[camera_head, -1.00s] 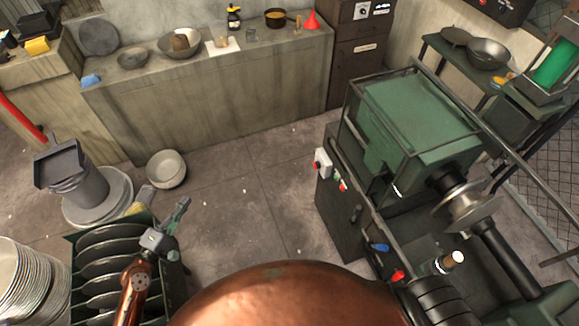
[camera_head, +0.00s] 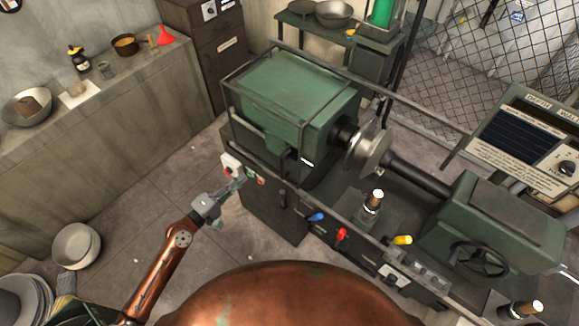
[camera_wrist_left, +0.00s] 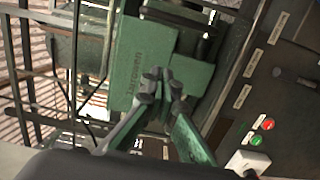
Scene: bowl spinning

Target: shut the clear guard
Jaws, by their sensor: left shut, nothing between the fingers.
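The clear guard (camera_head: 228,112) shows as a thin dark frame around the green headstock of the lathe (camera_head: 295,90). Its panes are hardly visible. The frame stands over the headstock, left of the metal disc (camera_head: 370,150) on the spindle, which is uncovered. My left gripper (camera_head: 238,184) is shut and empty, in front of the lathe's near left corner by the switch box (camera_head: 232,165). It looks apart from the guard. In the left wrist view its fingertips (camera_wrist_left: 161,82) meet in front of the green headstock (camera_wrist_left: 140,60). My right gripper is out of view.
Coloured lever knobs, including a red one (camera_head: 341,234) and a yellow one (camera_head: 402,240), line the lathe's front. A tool post (camera_head: 374,200) stands below the disc. A long rail (camera_head: 420,112) runs behind the spindle. A bowl (camera_head: 76,245) sits on the floor at left.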

